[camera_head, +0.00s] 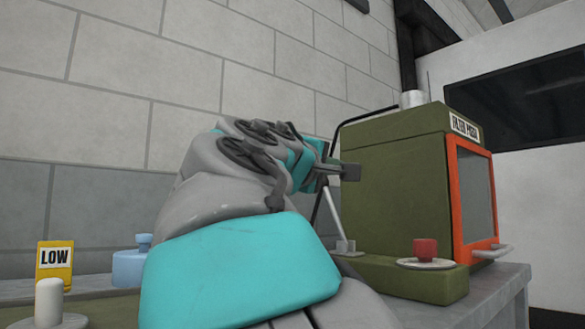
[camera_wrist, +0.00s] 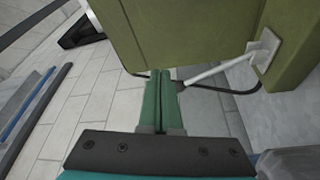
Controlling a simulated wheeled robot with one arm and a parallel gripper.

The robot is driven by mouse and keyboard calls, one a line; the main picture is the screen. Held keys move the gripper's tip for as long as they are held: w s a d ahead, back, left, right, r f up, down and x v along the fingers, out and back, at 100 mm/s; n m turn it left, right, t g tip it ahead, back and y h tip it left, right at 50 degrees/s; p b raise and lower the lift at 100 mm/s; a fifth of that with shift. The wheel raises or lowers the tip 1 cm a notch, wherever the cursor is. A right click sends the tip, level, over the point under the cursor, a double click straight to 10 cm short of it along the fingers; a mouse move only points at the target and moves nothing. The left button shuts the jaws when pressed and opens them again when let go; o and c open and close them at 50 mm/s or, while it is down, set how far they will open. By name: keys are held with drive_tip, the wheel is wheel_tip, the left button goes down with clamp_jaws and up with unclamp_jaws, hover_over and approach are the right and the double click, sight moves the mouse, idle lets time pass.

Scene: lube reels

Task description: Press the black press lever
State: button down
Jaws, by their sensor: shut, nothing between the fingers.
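The green filter press (camera_head: 395,190) stands on the bench, right of my gripper in the head view; its green side (camera_wrist: 195,35) fills the top of the wrist view. A pale metal rod (camera_head: 333,213) rises from a small grey mount; it also shows in the wrist view (camera_wrist: 220,68), with a dark end by my fingertips. This looks like the press lever, its upper end partly hidden by my gripper. My gripper (camera_wrist: 163,76) is shut and empty, its green fingers together close to that dark end. I cannot tell whether they touch.
A thin black bent bar (camera_head: 358,116) runs along the press's left side. A red knob (camera_head: 426,249) sits on the green base in front. A yellow LOW sign (camera_head: 55,264) and a blue lidded pot (camera_head: 131,266) stand left. A tiled wall is behind.

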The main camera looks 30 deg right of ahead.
drive_tip(key=shift+v, duration=1.15)
idle(0.6)
